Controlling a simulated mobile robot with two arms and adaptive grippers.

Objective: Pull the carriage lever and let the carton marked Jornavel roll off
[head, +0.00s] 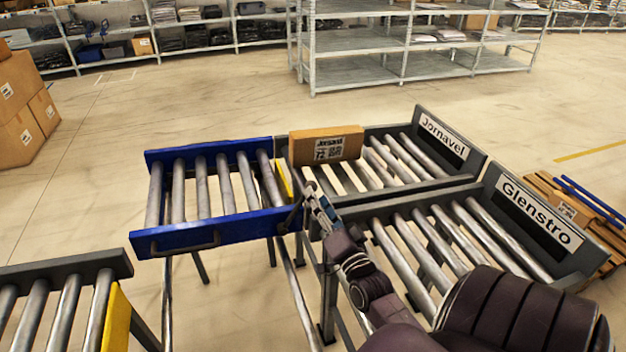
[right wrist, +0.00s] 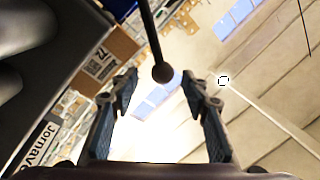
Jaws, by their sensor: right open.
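The carton marked Jornavel (head: 325,145) sits on the left end of the lane signed Jornavel (head: 443,135), just past the blue carriage (head: 180,238). The carriage rollers are bare, and a yellow plate (head: 284,180) stands at its right end. The dark carriage lever (head: 290,219) is at the carriage's right front corner, partly hidden by my gripper. In the right wrist view its round knob (right wrist: 162,73) shows between the fingertips, not clasped. My right gripper (head: 311,193) is open beside the lever; it also shows in the right wrist view (right wrist: 160,82). My left gripper is not in view.
The lane signed Glenstro (head: 537,215) lies nearer and is empty. A roller conveyor with a yellow end plate (head: 116,318) stands at the lower left. Open floor lies behind the carriage.

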